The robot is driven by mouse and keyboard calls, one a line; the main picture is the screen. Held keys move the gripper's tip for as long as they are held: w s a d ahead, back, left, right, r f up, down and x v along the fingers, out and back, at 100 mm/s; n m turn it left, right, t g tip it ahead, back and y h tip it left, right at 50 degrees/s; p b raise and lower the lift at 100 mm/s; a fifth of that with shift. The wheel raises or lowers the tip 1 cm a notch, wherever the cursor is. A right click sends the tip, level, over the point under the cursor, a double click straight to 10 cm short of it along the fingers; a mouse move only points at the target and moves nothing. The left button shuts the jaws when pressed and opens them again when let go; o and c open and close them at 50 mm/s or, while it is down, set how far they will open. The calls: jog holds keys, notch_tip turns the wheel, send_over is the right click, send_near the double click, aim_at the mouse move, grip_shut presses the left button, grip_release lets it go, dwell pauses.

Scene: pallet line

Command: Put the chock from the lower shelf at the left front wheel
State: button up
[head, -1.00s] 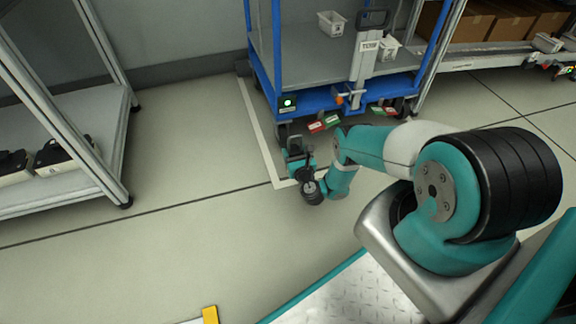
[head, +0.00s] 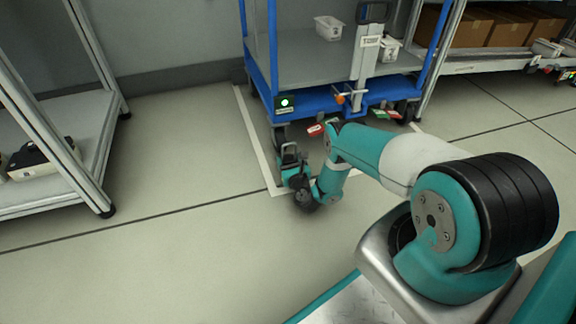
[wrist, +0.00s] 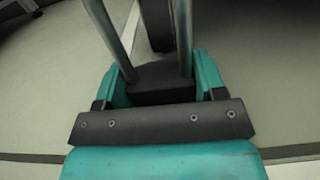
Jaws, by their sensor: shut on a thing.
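My gripper (head: 292,165) is low over the floor at the near left corner of the blue cart (head: 330,104). In the wrist view its teal fingers (wrist: 163,88) are shut on the dark chock (wrist: 163,80), with two grey bars rising in front. In the head view the chock is small and partly hidden by my gripper. The left front wheel (head: 280,134) is just beyond it; the wheel also shows in the wrist view (wrist: 157,22), directly behind the chock. I cannot tell whether chock and wheel touch, or whether the chock rests on the floor.
A small box with a white-lit lamp (head: 285,103) is on the cart's corner. A shelf rack (head: 60,185) stands at the left. Open floor (head: 170,150) lies between, with a white floor line (head: 257,140).

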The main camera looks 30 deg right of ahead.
jog(key=shift+f, duration=0.1)
jog(key=o, duration=1.1)
jog(key=shift+c, duration=0.2)
jog(key=shift+r, duration=0.2)
jog(key=shift+s+a+r+p, duration=0.2)
jog(key=shift+s+p, duration=0.3)
jog(key=shift+p, duration=0.55)
jog(key=p+v, duration=0.8)
jog(key=v, duration=0.1)
jog(key=shift+s+p, duration=0.2)
jog(key=shift+p, duration=0.1)
jog(key=shift+s+a+f, duration=0.2)
jog(key=shift+s+a, duration=0.05)
jog(key=shift+s, duration=0.5)
